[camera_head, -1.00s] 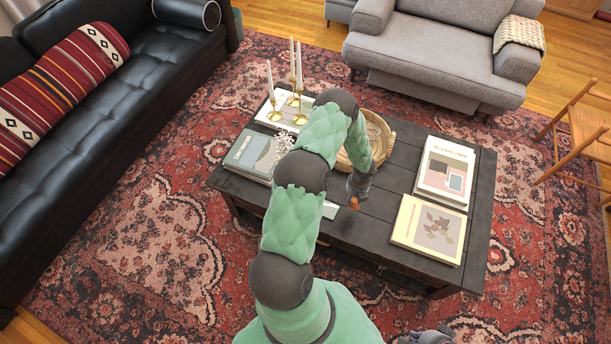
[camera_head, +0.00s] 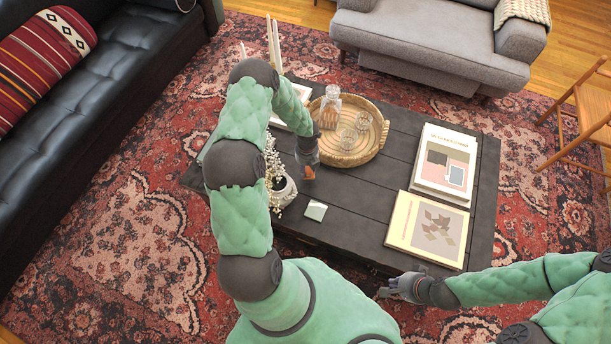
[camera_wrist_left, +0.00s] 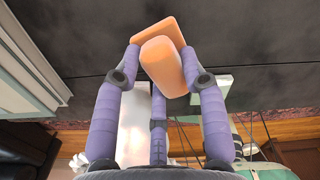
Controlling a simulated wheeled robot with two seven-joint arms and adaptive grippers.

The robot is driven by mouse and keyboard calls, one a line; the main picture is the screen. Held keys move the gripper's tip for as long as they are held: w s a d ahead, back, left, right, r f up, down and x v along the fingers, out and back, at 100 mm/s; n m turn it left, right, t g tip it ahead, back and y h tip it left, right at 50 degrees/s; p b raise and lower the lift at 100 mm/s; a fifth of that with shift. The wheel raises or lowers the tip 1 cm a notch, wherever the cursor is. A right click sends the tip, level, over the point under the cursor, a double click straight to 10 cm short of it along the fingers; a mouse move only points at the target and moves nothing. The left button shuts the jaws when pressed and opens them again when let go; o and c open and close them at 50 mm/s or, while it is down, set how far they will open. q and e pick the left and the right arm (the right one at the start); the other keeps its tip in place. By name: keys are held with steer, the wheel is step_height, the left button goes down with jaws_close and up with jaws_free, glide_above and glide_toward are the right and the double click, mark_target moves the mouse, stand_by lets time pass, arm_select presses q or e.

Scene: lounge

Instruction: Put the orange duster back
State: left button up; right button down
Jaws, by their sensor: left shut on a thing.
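The orange duster (camera_wrist_left: 165,60) is between the fingers of my left gripper (camera_wrist_left: 162,72), close up in the left wrist view. It has an orange flat part and a rounded block. In the head view my left gripper (camera_head: 308,168) is over the dark coffee table (camera_head: 355,205), between the round tray and the white vase. Only a small orange bit of the duster (camera_head: 309,172) shows there. My right gripper (camera_head: 400,287) is low at the table's front edge, apart from the duster; its fingers are too small to read.
A round woven tray (camera_head: 371,148) holds a glass decanter and glasses. A white vase (camera_head: 285,192) with flowers and a small pale square (camera_head: 316,210) stand near the front left. Books (camera_head: 428,229) fill the right end. Candles (camera_head: 274,45) stand behind my left arm. The middle front is clear.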

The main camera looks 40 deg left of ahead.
mark_target(307, 174)
arm_select(q)
step_height(307, 174, down, 6)
steer(key=b, duration=0.2)
steer(key=shift+b, duration=0.35)
steer(key=shift+r, duration=0.15)
steer(key=o, duration=1)
